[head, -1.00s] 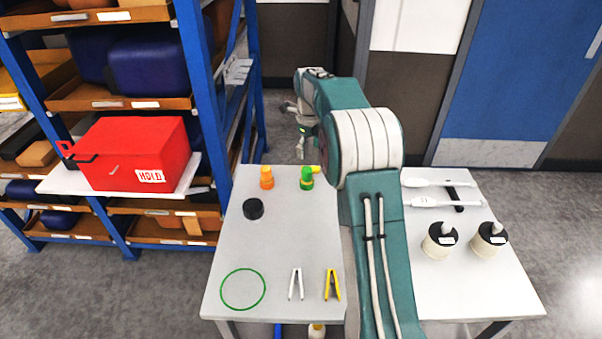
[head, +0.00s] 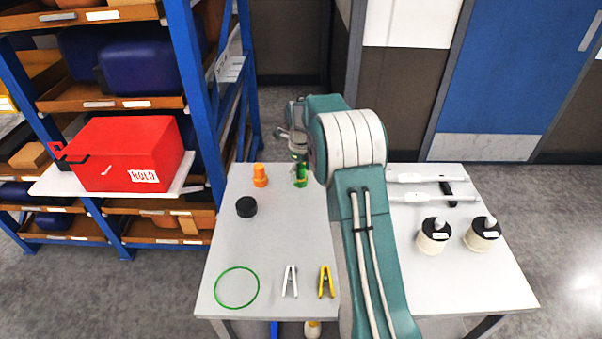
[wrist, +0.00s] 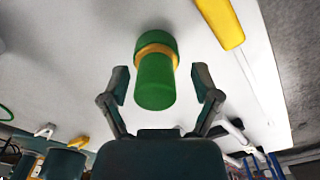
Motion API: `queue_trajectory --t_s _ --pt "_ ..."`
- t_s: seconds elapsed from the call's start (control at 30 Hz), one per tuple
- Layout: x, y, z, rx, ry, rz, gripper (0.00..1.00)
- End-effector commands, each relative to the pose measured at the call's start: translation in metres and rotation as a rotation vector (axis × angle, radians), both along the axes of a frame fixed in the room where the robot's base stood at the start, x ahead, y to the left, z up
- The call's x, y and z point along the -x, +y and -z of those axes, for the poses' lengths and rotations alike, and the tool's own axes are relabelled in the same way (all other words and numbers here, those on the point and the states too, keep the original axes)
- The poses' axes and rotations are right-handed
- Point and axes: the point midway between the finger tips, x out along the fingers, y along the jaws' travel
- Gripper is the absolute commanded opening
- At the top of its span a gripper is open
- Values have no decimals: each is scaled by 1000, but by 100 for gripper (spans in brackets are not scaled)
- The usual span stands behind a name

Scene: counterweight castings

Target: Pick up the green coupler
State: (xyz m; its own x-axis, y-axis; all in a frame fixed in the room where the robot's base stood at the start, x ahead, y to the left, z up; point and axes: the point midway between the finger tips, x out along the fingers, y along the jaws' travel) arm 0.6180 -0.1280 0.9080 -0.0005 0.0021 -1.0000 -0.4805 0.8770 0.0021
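The green coupler (wrist: 155,80) stands on the table, with a yellow-orange band around its middle. In the wrist view it lies between the two fingers of my gripper (wrist: 162,86). The fingers are spread, with a visible gap on each side of the coupler. In the head view the coupler (head: 300,180) shows near the table's far edge, partly covered by my gripper, which is above it. The fingertips are hard to make out in the head view.
An orange coupler (head: 260,176) and a black round piece (head: 246,207) stand to the left. A yellow piece (wrist: 221,22) lies near the coupler. A green ring (head: 237,288), white clip (head: 289,281) and yellow clip (head: 326,282) lie in front. A blue rack (head: 195,90) stands left.

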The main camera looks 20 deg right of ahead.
Motion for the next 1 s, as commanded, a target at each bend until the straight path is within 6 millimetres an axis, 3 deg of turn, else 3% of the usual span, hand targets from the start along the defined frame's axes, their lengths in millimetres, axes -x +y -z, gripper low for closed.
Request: queue_trajectory --t_s 0.03,0.13,0.63,0.83,1.0 --pt "0 0 0 0 0 0 44" --pt "0 0 0 0 0 0 0" --pt "0 0 -7 0 0 0 0" --pt "1 0 -35 1 -3 0 0" --pt "25 -4 -63 0 -4 2 0"
